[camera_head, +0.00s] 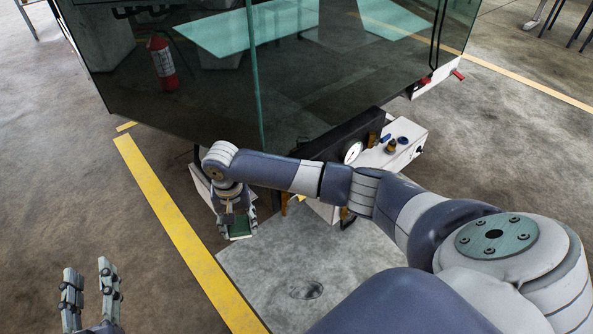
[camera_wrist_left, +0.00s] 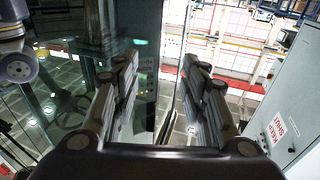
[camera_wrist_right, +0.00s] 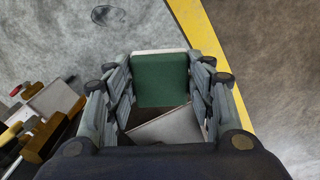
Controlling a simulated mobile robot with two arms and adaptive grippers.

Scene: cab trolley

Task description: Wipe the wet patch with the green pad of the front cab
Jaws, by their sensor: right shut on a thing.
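The green pad (camera_wrist_right: 161,80) is between the fingers of my right gripper (camera_wrist_right: 163,95), which is shut on it. A grey plate-like part (camera_wrist_right: 172,127) shows below the green face. In the head view the pad (camera_head: 240,228) hangs above the floor beside the yellow line, in front of the glass cab (camera_head: 200,90). My left gripper (camera_head: 90,290) is open and empty at the lower left. A small dark round mark (camera_head: 305,289) lies on the pale floor slab; I cannot tell whether it is wet. No clear wet patch shows on the glass.
A white unit (camera_head: 395,145) with a gauge (camera_head: 352,152) and brass fittings stands at the cab's base, behind my right arm. A yellow floor line (camera_head: 185,235) runs past the gripper. A red extinguisher (camera_head: 162,65) shows in the glass. The floor at left is clear.

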